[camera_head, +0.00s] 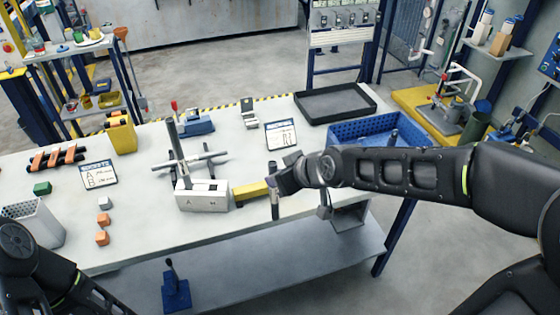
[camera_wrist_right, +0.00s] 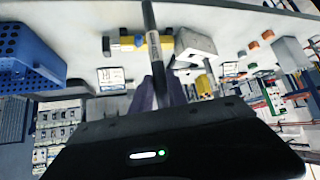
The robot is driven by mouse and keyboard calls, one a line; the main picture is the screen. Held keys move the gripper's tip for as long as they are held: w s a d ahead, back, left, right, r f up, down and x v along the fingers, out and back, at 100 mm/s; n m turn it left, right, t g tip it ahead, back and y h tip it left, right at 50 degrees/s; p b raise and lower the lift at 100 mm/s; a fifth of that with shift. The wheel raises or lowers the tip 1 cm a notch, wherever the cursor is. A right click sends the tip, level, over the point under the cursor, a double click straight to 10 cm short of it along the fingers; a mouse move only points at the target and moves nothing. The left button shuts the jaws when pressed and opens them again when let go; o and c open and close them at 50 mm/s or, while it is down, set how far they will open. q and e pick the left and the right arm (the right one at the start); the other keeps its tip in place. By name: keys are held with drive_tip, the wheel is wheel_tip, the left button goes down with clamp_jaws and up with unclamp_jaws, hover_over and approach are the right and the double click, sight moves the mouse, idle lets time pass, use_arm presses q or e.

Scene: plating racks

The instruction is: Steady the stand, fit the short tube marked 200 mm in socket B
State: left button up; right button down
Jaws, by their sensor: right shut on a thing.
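The stand is a pale block (camera_head: 203,198) on the table, with letters on its front too small to read surely and a dark opening on top. It also shows in the wrist view (camera_wrist_right: 196,46). My right gripper (camera_head: 279,183) is right of the stand, shut on a dark tube (camera_head: 275,205). In the wrist view the tube (camera_wrist_right: 150,25) stands between the fingers (camera_wrist_right: 158,92), with a pale band whose marking is unreadable.
A card with letters (camera_head: 99,174), orange cubes (camera_head: 102,238) and a white bin (camera_head: 38,227) are left. A blue crate (camera_head: 370,128) and black tray (camera_head: 335,103) are right. The front table is clear.

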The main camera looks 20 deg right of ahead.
drive_tip(key=w+a+r+n+y, duration=0.3)
drive_tip(key=w+a+r, duration=0.4)
drive_tip(key=w+a, duration=0.4)
wheel_tip(320, 180, up, 7)
drive_tip(key=w+a+n+g+y, duration=0.1)
drive_tip(key=w+a+n+g, duration=0.1)
drive_tip(key=n, duration=0.2)
drive_tip(key=shift+f+g+y, duration=0.15)
drive_tip(key=shift+g+y, duration=0.25)
drive_tip(key=shift+d+f, duration=0.1)
drive_tip(key=shift+f, duration=1.9)
